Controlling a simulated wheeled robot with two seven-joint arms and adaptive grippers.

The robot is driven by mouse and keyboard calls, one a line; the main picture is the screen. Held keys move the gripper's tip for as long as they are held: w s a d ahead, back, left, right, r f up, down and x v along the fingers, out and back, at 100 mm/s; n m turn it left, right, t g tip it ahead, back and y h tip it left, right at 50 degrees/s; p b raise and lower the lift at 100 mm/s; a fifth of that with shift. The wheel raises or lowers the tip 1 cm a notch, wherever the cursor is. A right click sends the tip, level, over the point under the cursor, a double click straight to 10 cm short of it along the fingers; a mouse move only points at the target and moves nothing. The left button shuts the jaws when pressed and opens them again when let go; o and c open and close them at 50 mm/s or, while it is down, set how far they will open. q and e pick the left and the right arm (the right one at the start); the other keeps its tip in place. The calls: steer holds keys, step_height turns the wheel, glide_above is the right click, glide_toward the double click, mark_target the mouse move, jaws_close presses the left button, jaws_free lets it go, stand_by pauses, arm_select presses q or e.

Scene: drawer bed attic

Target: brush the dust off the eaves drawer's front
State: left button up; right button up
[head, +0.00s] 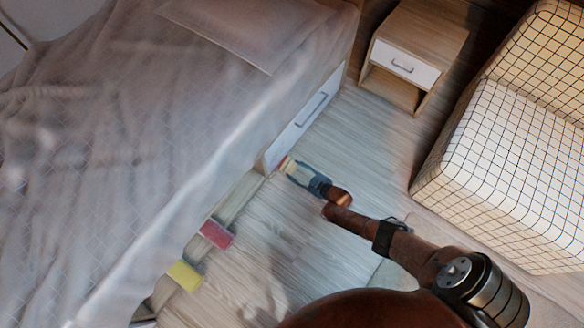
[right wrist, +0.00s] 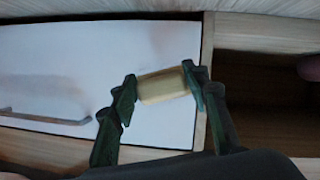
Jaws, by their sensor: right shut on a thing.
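The drawer's white front (head: 300,122) with its grey handle (head: 311,109) is set low in the bed's side. In the right wrist view the white front (right wrist: 70,60) fills the left part, with its bar handle (right wrist: 45,117) at lower left and faint brownish dust smudges (right wrist: 172,40) on it. My right gripper (head: 290,168) is shut on a pale wooden brush block (right wrist: 163,86), close in front of the drawer front's near end. Whether the brush touches the front, and its bristles, cannot be told. My left gripper is not in view.
An open compartment (right wrist: 262,75) lies right of the drawer front. A red block (head: 216,234) and a yellow block (head: 185,276) show along the bed's (head: 120,130) lower edge. A nightstand (head: 425,35) and a checked armchair (head: 510,140) stand right. Floor (head: 370,145) between is clear.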

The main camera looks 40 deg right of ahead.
steer(key=shift+s+d, duration=0.3)
steer(key=shift+s, duration=0.5)
steer(key=shift+s, duration=0.1)
steer(key=s, duration=0.1)
steer(key=s+d+p, duration=0.1)
steer(key=shift+s, duration=0.35)
